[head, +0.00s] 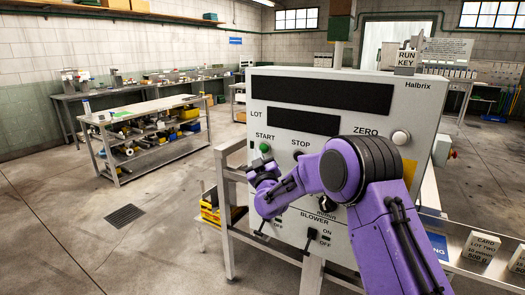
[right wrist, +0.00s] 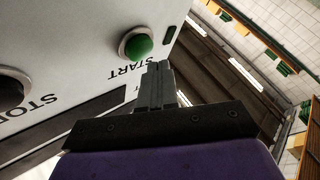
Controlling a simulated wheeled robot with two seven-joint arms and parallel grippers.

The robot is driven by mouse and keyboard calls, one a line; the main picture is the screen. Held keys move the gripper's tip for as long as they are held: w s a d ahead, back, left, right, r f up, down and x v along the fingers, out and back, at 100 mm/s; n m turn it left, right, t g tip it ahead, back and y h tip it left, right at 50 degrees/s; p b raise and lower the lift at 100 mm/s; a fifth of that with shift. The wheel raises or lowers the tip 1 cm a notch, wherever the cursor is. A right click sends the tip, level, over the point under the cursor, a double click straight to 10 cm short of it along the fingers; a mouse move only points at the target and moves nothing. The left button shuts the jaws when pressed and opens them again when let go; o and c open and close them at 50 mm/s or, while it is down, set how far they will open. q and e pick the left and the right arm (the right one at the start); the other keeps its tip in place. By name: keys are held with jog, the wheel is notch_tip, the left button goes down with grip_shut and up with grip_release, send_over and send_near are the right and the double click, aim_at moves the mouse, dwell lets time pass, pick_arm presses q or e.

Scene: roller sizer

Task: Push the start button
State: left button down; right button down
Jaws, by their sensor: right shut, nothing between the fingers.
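My right gripper (head: 252,171) is just below and left of the button in the head view. Its fingers (right wrist: 158,70) are shut together and empty, with their tips over the START label, close to the button. A gap shows between tips and button in the picture; depth is hard to tell. My left gripper is out of view.
My right arm covers the panel's middle. Open floor lies left of the panel.

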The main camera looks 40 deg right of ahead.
jog(key=shift+d, duration=0.1)
jog(key=shift+w+d, duration=0.2)
jog(key=shift+d, duration=0.1)
jog(key=shift+w+d, duration=0.15)
jog(key=shift+d, duration=0.35)
dwell(0.8)
dwell(0.4)
jog(key=shift+s+a, duration=0.35)
jog(key=shift+a, duration=0.55)
jog(key=shift+s+a+b, duration=0.1)
jog(key=shift+s+a, duration=0.2)
jog(key=shift+a, duration=0.45)
jog(key=shift+s+a+b, duration=0.1)
jog(key=shift+s+a, duration=0.25)
jog(key=shift+a, duration=0.45)
jog(key=shift+s+a+b, duration=0.1)
jog(key=shift+s+a, duration=0.2)
jog(key=shift+a, duration=0.45)
